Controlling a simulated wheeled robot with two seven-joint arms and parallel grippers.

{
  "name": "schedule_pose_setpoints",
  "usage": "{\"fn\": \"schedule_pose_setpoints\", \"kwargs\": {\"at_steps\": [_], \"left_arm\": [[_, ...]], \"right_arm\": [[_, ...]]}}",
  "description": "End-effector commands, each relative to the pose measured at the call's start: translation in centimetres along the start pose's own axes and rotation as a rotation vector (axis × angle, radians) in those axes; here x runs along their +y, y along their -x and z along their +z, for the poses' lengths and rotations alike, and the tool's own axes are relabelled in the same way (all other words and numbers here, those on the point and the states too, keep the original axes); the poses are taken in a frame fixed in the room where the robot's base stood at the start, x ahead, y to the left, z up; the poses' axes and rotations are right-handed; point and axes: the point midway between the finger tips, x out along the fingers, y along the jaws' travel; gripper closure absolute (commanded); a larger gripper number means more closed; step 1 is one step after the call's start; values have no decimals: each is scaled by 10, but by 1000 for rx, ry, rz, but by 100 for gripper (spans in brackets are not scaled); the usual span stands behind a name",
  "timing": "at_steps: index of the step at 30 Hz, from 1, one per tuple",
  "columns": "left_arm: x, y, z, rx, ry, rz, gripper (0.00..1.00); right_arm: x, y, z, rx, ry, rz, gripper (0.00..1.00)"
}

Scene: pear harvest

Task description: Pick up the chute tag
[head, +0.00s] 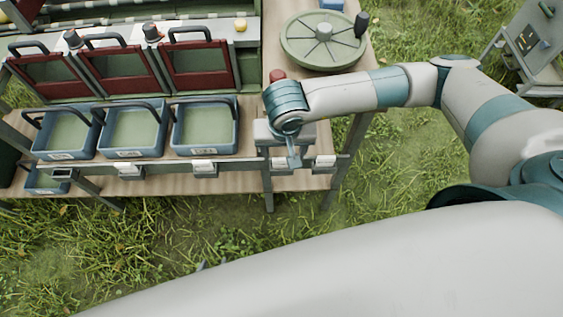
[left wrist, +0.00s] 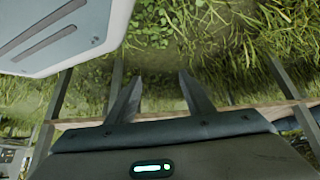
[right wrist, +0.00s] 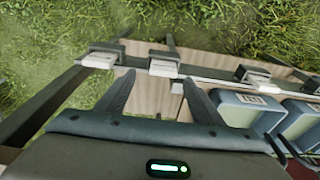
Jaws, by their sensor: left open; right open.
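Several white tags sit in grey holders along the rail at the bench's front edge; I cannot tell which is the chute tag. In the head view one tag (head: 279,163) is right beside my right gripper (head: 293,160), and another tag (head: 323,160) is just to the right. In the right wrist view my right gripper (right wrist: 158,80) is open, with a white tag (right wrist: 164,68) showing between and beyond its fingertips. No contact can be made out. My left gripper (left wrist: 158,80) is open and empty in the left wrist view, with grass beyond.
Blue crates (head: 206,149) stand behind the rail, with dark red-framed gates (head: 199,88) behind them. A round green turntable (head: 321,40) is at the bench's back right. My own pale arm link crosses the bottom of the head view. Grass in front is open.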

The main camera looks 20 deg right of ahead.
Motion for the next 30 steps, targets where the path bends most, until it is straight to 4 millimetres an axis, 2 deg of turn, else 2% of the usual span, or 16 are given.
{"fn": "schedule_pose_setpoints", "kwargs": {"at_steps": [7,14,21,30], "left_arm": [[0,3,-5,14,-1,0,52],[13,8,-18,89,-5,17,52],[9,8,-2,53,-6,13,52],[9,8,-2,52,-6,12,52]], "right_arm": [[-1,-5,1,-2,-1,1,39],[-6,-29,3,-2,-2,3,39],[-6,-51,3,-1,-1,0,39],[-6,-52,3,0,-1,0,39]]}}
